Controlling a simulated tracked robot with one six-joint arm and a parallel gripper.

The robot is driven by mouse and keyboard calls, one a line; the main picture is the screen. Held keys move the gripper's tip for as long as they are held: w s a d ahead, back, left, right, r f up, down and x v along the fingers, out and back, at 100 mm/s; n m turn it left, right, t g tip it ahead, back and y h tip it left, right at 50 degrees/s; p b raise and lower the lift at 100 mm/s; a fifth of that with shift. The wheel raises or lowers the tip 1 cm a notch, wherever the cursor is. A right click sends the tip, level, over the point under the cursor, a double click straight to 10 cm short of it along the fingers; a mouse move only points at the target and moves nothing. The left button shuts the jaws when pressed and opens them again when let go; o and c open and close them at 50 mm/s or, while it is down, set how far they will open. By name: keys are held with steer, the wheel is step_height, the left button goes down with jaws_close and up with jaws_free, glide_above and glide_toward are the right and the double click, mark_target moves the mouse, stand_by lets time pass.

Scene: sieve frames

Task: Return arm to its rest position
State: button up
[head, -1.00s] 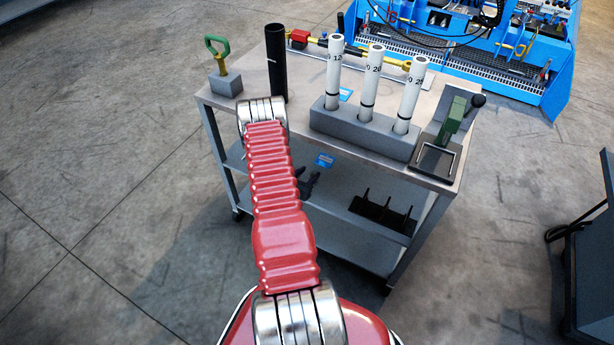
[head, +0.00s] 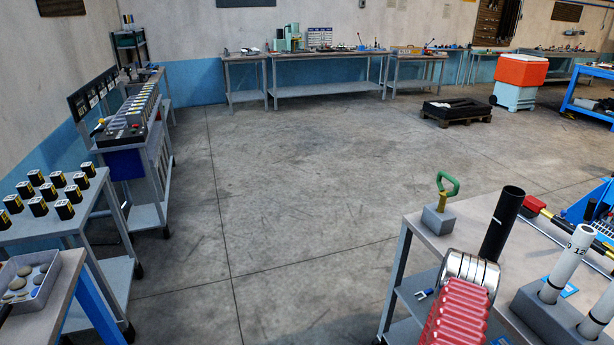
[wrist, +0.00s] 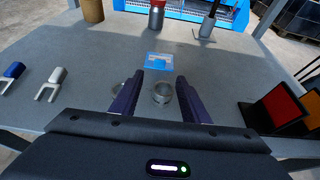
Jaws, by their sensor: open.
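My gripper (wrist: 159,78) is open in the wrist view, its two dark fingers apart over a grey surface (wrist: 85,50). A small metal ring (wrist: 162,94) shows between the fingers, with no finger visibly gripping it. Part of another round piece shows beside the left finger. In the head view my red ribbed arm (head: 460,318) reaches toward the cart (head: 410,262) at lower right. The gripper itself is hidden in that view.
The head view shows a black tube (head: 502,222), a green-handled block (head: 439,222), left benches and open floor (head: 300,200).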

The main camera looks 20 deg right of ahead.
steer(key=w+a+r+m+y, duration=0.1)
steer(key=w+a+r+m, duration=0.15)
steer(key=w+r, duration=0.45)
steer(key=w+a+r+m+y, duration=0.1)
steer(key=w+a+r, duration=0.25)
steer(key=r, duration=0.75)
steer(key=w+a+r+m+t+y, duration=0.15)
steer(key=w+a+r, duration=0.25)
steer(key=a+r, duration=0.5)
steer(key=w+a+r+m+t+y, duration=0.15)
steer(key=w+a+r, duration=0.25)
steer(key=a+r, duration=0.5)
steer(key=s+a+r+m+t+y, duration=0.1)
steer(key=s+a+r+m, duration=0.2)
steer(key=a, duration=0.5)
steer(key=s+a+r+m+t+y, duration=0.1)
steer(key=a+r+m, duration=0.2)
steer(key=a+r, duration=0.45)
steer(key=s+a+r+m+t+y, duration=0.1)
steer(key=s+a, duration=0.4)
steer(key=a, duration=0.5)
steer(key=s+a+r+m+t+y, duration=0.1)
steer(key=s+a+r+m+y, duration=0.2)
steer(key=a, duration=0.7)
steer(key=s+y, duration=0.2)
steer(key=shift+s+a+y, duration=0.15)
steer(key=shift+s+y, duration=0.1)
steer(key=shift+y, duration=0.05)
